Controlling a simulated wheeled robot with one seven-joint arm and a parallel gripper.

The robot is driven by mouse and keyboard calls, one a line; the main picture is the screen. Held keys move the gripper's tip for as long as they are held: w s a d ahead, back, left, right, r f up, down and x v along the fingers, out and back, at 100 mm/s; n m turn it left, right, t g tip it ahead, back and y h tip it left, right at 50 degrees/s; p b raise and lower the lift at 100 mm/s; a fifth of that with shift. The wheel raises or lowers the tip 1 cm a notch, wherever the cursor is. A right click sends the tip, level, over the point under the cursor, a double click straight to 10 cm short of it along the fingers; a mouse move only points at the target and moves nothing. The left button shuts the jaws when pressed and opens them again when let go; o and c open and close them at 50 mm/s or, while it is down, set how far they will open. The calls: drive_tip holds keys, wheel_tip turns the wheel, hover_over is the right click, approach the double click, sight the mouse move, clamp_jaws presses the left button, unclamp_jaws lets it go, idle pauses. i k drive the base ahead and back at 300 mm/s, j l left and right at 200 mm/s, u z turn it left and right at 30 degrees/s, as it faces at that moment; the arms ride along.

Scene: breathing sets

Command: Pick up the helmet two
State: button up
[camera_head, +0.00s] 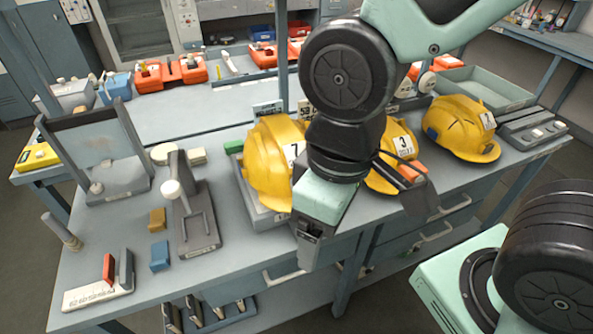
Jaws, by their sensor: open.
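Three yellow helmets stand in a row along the workbench (130,225). The left helmet (268,165) rests on a grey tray and is partly covered by my arm. The middle helmet (385,178) bears a white label that seems to read 3, and its left side is hidden behind my arm. The right helmet (462,128) is in full view near the right end, with a white label too small to read surely. My gripper (320,222) is open and hangs in front of the left and middle helmets. Its fingertips are hard to make out.
A grey stand (192,210), small yellow and blue blocks and an upright grey panel (100,150) occupy the left bench. An open grey-green tray (485,88) lies behind the right helmet. Orange cases (190,68) sit on the rear bench. Bare bench shows at front centre-left.

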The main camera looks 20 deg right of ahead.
sight(461, 125)
drive_tip(key=z, duration=1.45)
